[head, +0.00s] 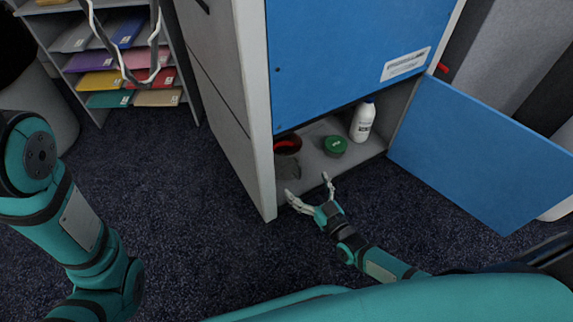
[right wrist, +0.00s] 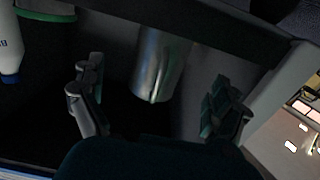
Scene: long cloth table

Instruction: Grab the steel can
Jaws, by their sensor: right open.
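The steel can (right wrist: 160,65) is a grey metal cylinder in the right wrist view, ahead of my right gripper (right wrist: 155,103) and between the lines of its fingers, apart from both. In the head view the can (head: 287,167) appears as a dull grey shape at the front left of the cabinet's low open compartment. My right gripper (head: 306,186) is open and empty at the compartment's front edge, pointing in. Grey and black finger-like links at the upper left look like my left gripper (head: 141,77); their opening is unclear.
A green-lidded jar (head: 334,146), a white bottle (head: 362,121) and a dark red round container (head: 287,143) stand behind the can. The cabinet's left side panel (head: 258,130) is close to the can. A blue door (head: 480,150) stands open at right. The carpet in front is clear.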

